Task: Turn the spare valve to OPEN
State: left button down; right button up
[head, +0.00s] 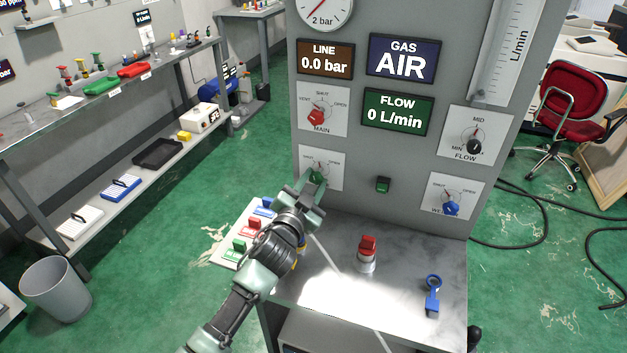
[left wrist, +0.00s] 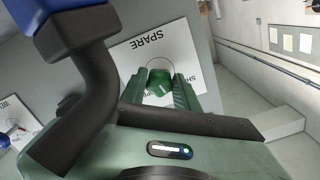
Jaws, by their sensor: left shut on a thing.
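The spare valve is a green knob (head: 317,176) on a white plate low on the left of the grey panel, mostly hidden by my gripper in the head view. Its plate carries SHUT at the upper left and OPEN at the right. My left gripper (head: 316,184) is shut on this knob. In the left wrist view the green knob (left wrist: 158,82) sits between the two fingers, and the plate (left wrist: 133,66) reads SPARE. I cannot tell exactly where the knob points. My right gripper is not in view.
Above is the red MAIN valve (head: 316,117); at right are the black FLOW knob (head: 474,146) and a blue valve (head: 451,208). The displays read AIR, 0.0 bar and 0 L/min.

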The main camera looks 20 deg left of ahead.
pick_arm(q)
jog(key=m+p, duration=0.1)
jog(key=m, duration=0.5)
jog(key=shift+m, duration=0.3)
jog(key=m, duration=0.4)
jog(key=shift+m+p, duration=0.3)
jog(key=shift+m, duration=0.4)
jog(key=c, duration=1.1)
grip_release()
jog(key=shift+o, duration=0.2)
jog(key=s+b, duration=0.1)
jog(key=s, duration=0.6)
jog(key=shift+s+a, duration=0.15)
jog(key=shift+s, duration=0.25)
